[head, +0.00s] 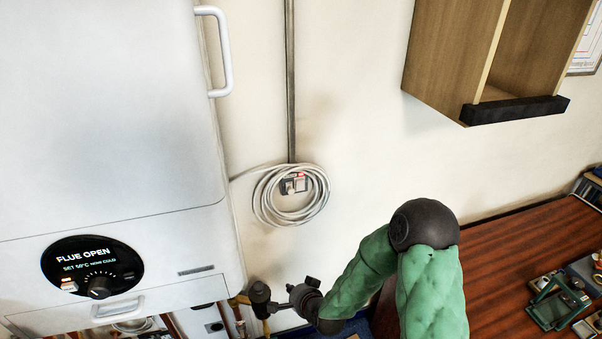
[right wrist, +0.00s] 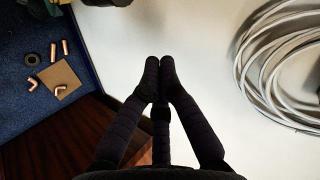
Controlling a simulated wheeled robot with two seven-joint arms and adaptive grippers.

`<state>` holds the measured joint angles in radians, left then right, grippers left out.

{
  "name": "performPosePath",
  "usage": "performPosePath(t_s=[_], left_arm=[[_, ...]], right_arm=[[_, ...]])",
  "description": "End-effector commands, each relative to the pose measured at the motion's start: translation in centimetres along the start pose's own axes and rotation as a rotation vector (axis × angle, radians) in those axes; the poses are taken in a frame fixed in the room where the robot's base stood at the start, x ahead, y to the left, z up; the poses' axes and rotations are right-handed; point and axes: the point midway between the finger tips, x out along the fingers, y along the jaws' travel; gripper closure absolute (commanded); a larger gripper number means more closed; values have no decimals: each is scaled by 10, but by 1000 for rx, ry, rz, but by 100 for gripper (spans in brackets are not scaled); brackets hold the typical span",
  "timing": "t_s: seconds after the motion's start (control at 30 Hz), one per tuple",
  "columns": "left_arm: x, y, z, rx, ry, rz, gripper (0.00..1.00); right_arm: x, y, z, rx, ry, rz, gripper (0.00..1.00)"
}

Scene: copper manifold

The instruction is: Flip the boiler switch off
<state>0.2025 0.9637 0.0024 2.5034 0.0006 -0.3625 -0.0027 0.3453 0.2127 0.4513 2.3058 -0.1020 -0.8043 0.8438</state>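The boiler switch (head: 293,184) is a small wall unit with a red mark at the lower end of a grey conduit, partly hidden by a coil of pale cable (head: 263,200). The coil also shows at the right of the right wrist view (right wrist: 252,75), where the switch cannot be made out. My right gripper (right wrist: 160,65) has its two dark fingers together with nothing seen between them. In the head view it is low, below the switch and apart from it, near the boiler's lower right corner. My left gripper is not in view.
The white boiler (head: 110,120) fills the left, with a round display (head: 92,265) reading "FLUE OPEN" and a handle (head: 222,50). A wooden wall cabinet (head: 450,55) hangs upper right. A wooden bench (head: 490,250) is at right. Copper fittings (right wrist: 65,75) lie on blue flooring.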

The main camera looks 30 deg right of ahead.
Motion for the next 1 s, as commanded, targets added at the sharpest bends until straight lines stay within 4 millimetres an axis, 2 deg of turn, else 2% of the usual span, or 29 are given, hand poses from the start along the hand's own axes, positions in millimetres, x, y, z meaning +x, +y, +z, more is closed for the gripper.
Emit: performPosePath(t_s=[0.03,0.2,0.3,0.4,0.6,1.0], left_arm=[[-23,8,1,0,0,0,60],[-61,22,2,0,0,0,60],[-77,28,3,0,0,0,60],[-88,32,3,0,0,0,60],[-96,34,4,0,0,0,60],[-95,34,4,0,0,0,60]], right_arm=[[-21,-32,-25,49,49,-45,100],[-71,-101,-86,220,175,-204,100],[-97,-132,-113,299,225,-286,100],[-117,-152,-131,356,257,-349,100],[-133,-169,-146,407,282,-410,100],[-132,-169,-147,409,282,-412,100]])
